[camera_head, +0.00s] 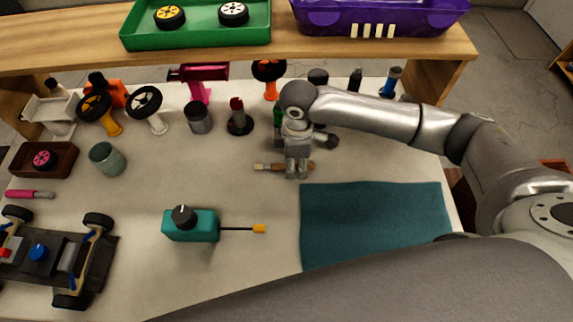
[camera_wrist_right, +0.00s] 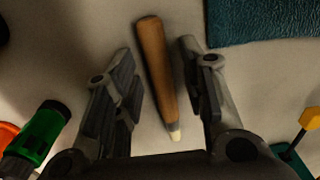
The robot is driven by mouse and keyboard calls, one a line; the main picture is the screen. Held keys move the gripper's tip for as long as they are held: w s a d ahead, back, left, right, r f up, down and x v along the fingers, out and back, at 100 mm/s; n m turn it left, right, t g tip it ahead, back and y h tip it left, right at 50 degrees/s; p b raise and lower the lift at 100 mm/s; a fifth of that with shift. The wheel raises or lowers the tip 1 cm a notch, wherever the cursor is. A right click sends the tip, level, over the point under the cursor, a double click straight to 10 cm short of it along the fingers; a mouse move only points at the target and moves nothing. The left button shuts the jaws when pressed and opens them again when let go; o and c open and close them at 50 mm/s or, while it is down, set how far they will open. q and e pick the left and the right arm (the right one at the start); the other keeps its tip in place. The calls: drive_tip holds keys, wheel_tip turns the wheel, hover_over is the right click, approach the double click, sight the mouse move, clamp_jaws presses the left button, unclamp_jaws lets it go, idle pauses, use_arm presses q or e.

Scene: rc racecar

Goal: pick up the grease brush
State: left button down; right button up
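The grease brush (camera_head: 273,167) lies on the pale tabletop, with a brown handle and a pale tip toward the left. In the right wrist view its wooden handle (camera_wrist_right: 154,62) lies lengthwise between the fingers, with bare table on both sides. My right gripper (camera_head: 297,174) is over the brush and hides part of it in the head view. In the right wrist view the gripper (camera_wrist_right: 158,50) is open, its two fingers apart from the handle. I cannot tell its exact height above the table. My left gripper is not in view.
A teal mat (camera_head: 375,220) lies right of the brush. A teal box with a yellow-tipped rod (camera_head: 190,226) is nearer and left. A green bottle (camera_wrist_right: 37,135) stands close to the gripper. Wheels, jars and tools line the back under a wooden shelf (camera_head: 70,40). A car chassis (camera_head: 55,255) is at left.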

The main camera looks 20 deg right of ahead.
drive_tip(key=c, duration=0.7)
drive_tip(key=shift+r, duration=0.15)
